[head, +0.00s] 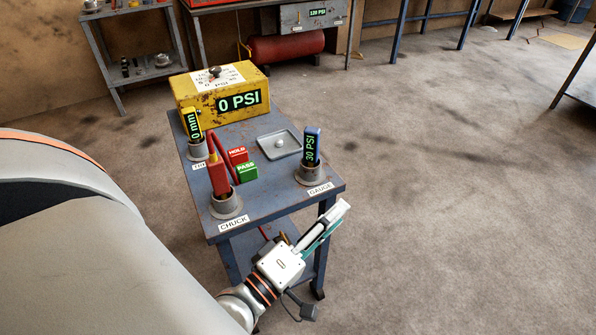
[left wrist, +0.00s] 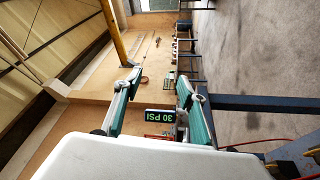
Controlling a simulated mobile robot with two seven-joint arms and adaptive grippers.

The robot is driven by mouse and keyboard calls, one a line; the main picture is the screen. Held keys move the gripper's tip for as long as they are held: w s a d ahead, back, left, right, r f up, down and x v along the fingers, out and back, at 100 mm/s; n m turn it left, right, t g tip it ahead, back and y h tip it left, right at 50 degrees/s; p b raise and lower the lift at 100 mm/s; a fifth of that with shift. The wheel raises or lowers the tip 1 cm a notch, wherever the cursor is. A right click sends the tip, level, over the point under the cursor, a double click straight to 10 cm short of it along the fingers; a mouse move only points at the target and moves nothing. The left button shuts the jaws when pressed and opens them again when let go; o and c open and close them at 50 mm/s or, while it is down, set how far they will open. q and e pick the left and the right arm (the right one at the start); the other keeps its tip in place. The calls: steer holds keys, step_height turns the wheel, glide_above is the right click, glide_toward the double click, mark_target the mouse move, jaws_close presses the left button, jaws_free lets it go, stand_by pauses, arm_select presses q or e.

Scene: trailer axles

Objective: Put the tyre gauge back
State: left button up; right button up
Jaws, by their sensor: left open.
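The tyre gauge (head: 311,147) is dark blue with a green "30 PSI" display. It stands upright in the grey round holder (head: 310,174) labelled GAUGE, at the right front corner of the blue cart. My left gripper (head: 335,216) is open and empty, just off the cart's front right corner, in front of the gauge and apart from it. In the left wrist view the gauge's display (left wrist: 160,116) shows upside down, in line with the gap between the open fingers (left wrist: 159,82). The lower part of the gauge is hidden in its holder. My right gripper is not in view.
The cart top (head: 262,193) also carries a red chuck (head: 218,175) in its holder, a yellow "0 mm" tool (head: 192,125), red HOLD and green PASS blocks (head: 246,172), a grey tray (head: 291,151) and a yellow "0 PSI" box (head: 230,105). The floor to the right is clear.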

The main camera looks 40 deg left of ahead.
arm_select(q)
steer(key=s+f+m+g, duration=0.4)
steer(key=f+m, duration=0.5)
steer(key=f, duration=0.3)
steer(key=s+f+m+g, duration=0.4)
steer(key=s+f+m, duration=0.3)
steer(key=f+m, duration=0.3)
step_height(320, 180, down, 3)
steer(key=shift+d+f+g+h, duration=0.2)
steer(key=shift+d+g+h, duration=0.1)
steer(key=shift+d+g, duration=0.1)
